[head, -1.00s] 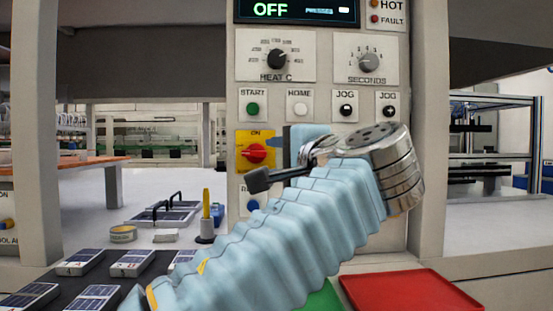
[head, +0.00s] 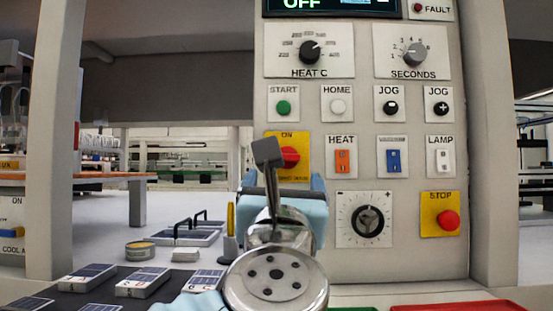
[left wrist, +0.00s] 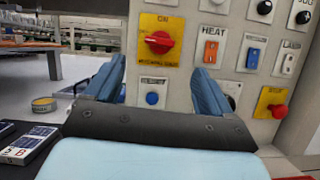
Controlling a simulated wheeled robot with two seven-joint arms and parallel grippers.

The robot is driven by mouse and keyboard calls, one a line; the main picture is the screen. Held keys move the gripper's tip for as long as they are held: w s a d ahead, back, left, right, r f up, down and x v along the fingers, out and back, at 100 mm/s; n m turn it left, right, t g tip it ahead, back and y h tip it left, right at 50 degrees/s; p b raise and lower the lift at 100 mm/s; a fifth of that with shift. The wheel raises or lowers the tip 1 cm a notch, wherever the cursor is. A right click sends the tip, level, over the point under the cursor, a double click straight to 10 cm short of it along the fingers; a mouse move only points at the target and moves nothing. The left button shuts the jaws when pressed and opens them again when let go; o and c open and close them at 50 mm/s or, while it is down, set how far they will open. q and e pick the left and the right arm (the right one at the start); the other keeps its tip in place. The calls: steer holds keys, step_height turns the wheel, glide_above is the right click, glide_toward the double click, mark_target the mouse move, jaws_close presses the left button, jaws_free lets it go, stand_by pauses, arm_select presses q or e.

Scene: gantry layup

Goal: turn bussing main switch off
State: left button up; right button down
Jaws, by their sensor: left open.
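The main switch is a red rotary knob (head: 290,157) on a yellow plate marked ON at its top, on the control panel's left side. In the head view my gripper partly covers it. In the left wrist view the red knob (left wrist: 159,42) shows clearly, its grip lying roughly sideways; the small print below is too blurred to read. My left gripper (head: 284,182) is open and empty, in front of the panel. In the left wrist view its blue fingers (left wrist: 160,82) stand apart, below and to either side of the knob, not seen touching it. My right gripper is not in view.
The panel also carries a STOP button (head: 449,220), HEAT (head: 342,160) and LAMP (head: 443,161) rockers and a round dial (head: 367,220). The display (head: 330,6) reads OFF. Solar cells (head: 143,282) lie on a dark mat at lower left; a red tray edge (head: 455,307) shows at lower right.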

mark_target(285, 157)
arm_select(q)
steer(key=p+x, duration=0.3)
steer(key=x, duration=0.7)
steer(key=shift+r, duration=0.15)
steer(key=shift+w+p, duration=0.25)
steer(key=shift+p, duration=0.05)
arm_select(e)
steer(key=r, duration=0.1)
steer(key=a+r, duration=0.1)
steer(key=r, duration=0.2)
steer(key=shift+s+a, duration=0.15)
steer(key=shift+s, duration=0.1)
arm_select(q)
steer(key=shift+c, duration=0.5)
